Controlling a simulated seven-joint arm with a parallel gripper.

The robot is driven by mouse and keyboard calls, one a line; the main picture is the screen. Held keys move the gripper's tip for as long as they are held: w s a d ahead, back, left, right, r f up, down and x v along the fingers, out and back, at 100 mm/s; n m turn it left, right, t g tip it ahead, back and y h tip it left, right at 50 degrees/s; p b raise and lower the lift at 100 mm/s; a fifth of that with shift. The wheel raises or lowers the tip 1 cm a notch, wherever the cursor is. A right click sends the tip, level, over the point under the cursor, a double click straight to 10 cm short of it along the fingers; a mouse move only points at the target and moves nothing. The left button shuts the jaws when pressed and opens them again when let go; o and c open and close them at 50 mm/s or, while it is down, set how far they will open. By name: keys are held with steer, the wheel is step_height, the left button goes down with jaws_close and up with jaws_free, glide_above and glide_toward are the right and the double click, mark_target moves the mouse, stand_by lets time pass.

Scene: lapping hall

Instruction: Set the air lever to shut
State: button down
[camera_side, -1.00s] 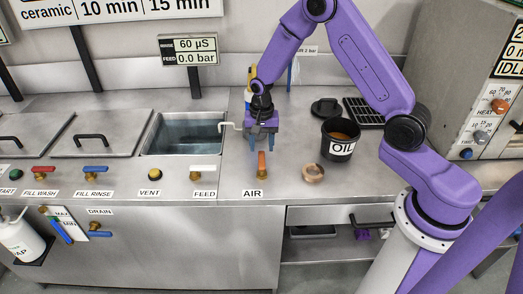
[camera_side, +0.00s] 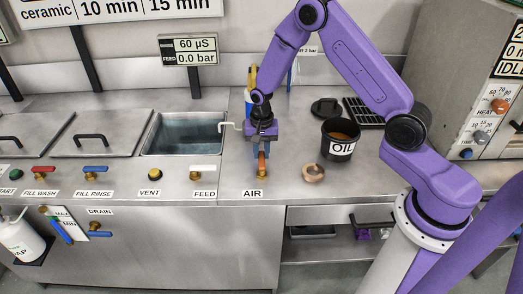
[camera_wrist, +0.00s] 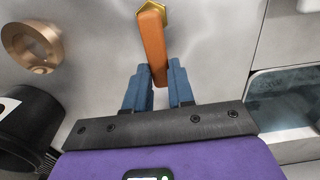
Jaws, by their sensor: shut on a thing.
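The air lever is an orange handle (camera_side: 262,163) on a brass fitting, standing on the steel top just behind the AIR label (camera_side: 252,194). In the wrist view the lever (camera_wrist: 151,40) runs from its brass nut at the top down between my fingers. My gripper (camera_side: 260,166) is over the lever, with its blue fingers one on each side of the handle's free end. In the wrist view my gripper (camera_wrist: 158,80) is shut on the lever. The fingers hide part of the handle in the side view.
A black OIL pot (camera_side: 340,140) and a bronze ring (camera_side: 313,173) stand to the right of the lever. An open water basin (camera_side: 185,135) with a bent spout lies to the left. The FEED valve (camera_side: 196,175) is left of the lever. The counter's front edge is close.

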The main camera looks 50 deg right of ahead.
steer(key=n, duration=0.1)
steer(key=a+n, duration=0.1)
steer(key=n, duration=0.1)
steer(key=w+n, duration=0.1)
steer(key=shift+a+n, duration=0.3)
steer(key=shift+a, duration=0.05)
steer(key=n, duration=0.1)
steer(key=a+n, duration=0.1)
steer(key=n, duration=0.1)
steer(key=a+n, duration=0.1)
steer(key=shift+w, duration=0.25)
steer(key=n, duration=0.1)
steer(key=a+n, duration=0.1)
steer(key=n, duration=0.3)
steer(key=shift+s+a, duration=0.2)
steer(key=shift+a, duration=0.2)
steer(key=shift+s+a+n, duration=0.25)
steer(key=shift+a+n, duration=0.15)
steer(key=shift+n, duration=0.7)
steer(key=shift+s+a+n, duration=0.25)
steer(key=shift+a+n, duration=0.1)
steer(key=shift+n, duration=0.75)
steer(key=c, duration=1)
jaws_free()
steer(key=shift+s, duration=0.1)
steer(key=shift+o, duration=0.2)
